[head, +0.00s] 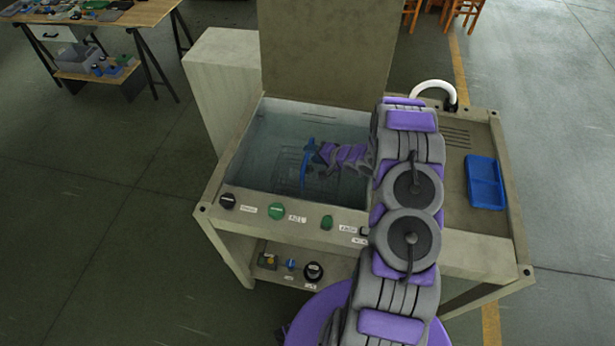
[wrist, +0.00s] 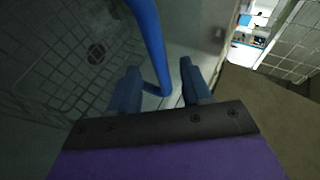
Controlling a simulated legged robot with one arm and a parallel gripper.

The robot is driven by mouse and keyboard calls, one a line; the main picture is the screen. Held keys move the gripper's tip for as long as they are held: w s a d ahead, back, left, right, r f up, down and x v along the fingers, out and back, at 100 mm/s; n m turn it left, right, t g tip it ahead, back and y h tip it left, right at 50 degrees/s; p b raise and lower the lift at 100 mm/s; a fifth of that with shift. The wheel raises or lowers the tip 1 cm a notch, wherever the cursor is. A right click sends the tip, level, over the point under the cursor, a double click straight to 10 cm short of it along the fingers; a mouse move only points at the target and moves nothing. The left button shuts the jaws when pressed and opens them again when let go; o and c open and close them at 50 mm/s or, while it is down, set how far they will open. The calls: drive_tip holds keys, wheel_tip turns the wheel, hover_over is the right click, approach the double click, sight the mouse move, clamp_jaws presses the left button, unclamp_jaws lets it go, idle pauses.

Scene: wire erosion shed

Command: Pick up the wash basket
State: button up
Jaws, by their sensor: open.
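The wash basket (head: 288,172) is a wire mesh basket standing low in the tank, faint through the water in the head view. Its mesh (wrist: 50,75) fills the left of the wrist view. A blue handle (wrist: 148,35) rises from it, and its bent lower end lies between my fingertips in that picture. My gripper (wrist: 160,82) is open, one blue finger on each side of the handle. In the head view my gripper (head: 313,154) is inside the tank at the handle. I cannot tell whether either finger touches it.
The tank (head: 243,150) has a front rim with labelled knobs (head: 277,211) and a tall panel (head: 325,50) behind. A blue tray (head: 486,182) lies on the right deck, near a white curved pipe (head: 432,88). A cluttered workbench (head: 140,14) stands at the back left.

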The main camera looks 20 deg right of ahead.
drive_tip(key=x, duration=0.1)
drive_tip(key=b+x, duration=0.1)
drive_tip(key=x, duration=0.3)
drive_tip(key=shift+w+d, duration=0.2)
drive_tip(key=shift+w, duration=0.25)
drive_tip(key=shift+c, duration=0.4)
drive_tip(key=c, duration=0.8)
drive_tip(key=shift+f, duration=0.1)
clamp_jaws()
drive_tip(key=shift+s, duration=0.1)
